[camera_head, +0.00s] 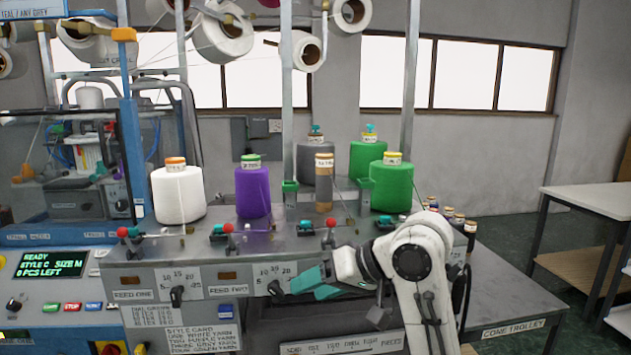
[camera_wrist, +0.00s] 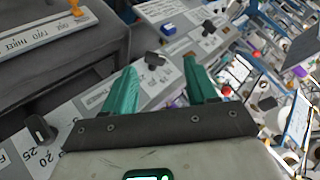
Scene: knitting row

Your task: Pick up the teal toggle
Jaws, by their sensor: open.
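My gripper (camera_head: 308,284) has teal fingers and is in front of the feed panel, pointing left towards a black knob (camera_head: 274,288). In the wrist view my gripper (camera_wrist: 160,88) is open, with nothing between the fingers; a black knob (camera_wrist: 154,60) shows beyond the gap. Small teal parts sit by the red-ball levers along the bench top, such as one at the first feed (camera_head: 137,232) and one at the third (camera_head: 305,225). They are too small for me to tell which is the teal toggle. No separate teal toggle is clear in the wrist view.
White (camera_head: 179,195), purple (camera_head: 252,192) and green (camera_head: 391,187) yarn cones stand on the bench. Metal posts rise behind the levers. A control display (camera_head: 50,264) is at the left.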

